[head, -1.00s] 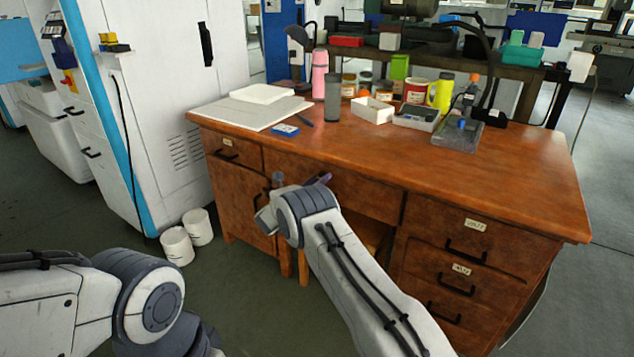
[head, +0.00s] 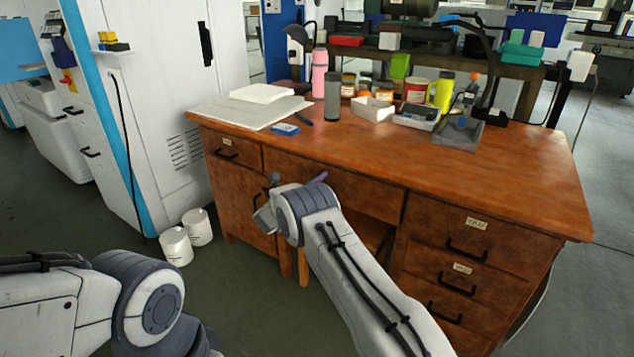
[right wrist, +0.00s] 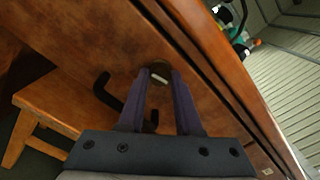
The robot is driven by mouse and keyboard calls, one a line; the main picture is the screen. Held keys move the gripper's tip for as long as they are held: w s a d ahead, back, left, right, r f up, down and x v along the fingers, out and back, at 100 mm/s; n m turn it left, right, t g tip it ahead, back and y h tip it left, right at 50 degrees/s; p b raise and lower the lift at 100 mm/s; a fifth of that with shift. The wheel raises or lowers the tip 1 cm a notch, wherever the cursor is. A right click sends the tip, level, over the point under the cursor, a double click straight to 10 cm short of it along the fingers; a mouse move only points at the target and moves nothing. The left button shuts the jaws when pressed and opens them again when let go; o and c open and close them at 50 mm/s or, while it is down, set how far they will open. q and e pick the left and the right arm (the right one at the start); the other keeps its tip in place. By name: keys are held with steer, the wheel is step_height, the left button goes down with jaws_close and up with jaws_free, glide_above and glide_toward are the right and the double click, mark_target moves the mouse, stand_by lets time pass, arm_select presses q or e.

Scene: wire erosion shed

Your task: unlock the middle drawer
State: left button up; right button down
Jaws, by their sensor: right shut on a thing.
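The middle drawer (head: 365,196) is the wide wooden front under the centre of the desktop, and it looks closed. My right gripper (head: 322,178) is at this drawer front, its tips partly hidden by my wrist. In the right wrist view its two purple fingers (right wrist: 159,82) are shut on a small pale key (right wrist: 158,76), set against a dark round lock on the wood. How far the key is turned cannot be told. A black drawer handle (right wrist: 103,86) shows beside the left finger. My left arm shows at lower left, its gripper out of view.
The wooden desk (head: 530,180) carries a pink bottle (head: 319,72), a grey cylinder (head: 332,97), a white box (head: 372,109) and a blue packet (head: 286,129) near its front edge. Labelled drawers are at right. A stool (right wrist: 45,105) stands beneath.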

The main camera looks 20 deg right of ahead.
steer(key=n, duration=0.3)
steer(key=shift+n+b, duration=0.35)
steer(key=shift+n, duration=0.05)
steer(key=n, duration=0.3)
steer(key=shift+n, duration=0.3)
steer(key=n, duration=0.3)
steer(key=shift+r+n, duration=0.1)
steer(key=shift+n, duration=0.2)
steer(key=shift+a+n+p, duration=0.1)
steer(key=shift+n+p, duration=0.3)
steer(key=shift+n, duration=1.8)
steer(key=c, duration=0.6)
jaws_free()
steer(key=p+v, duration=0.2)
steer(key=v, duration=0.8)
steer(key=shift+s, duration=0.2)
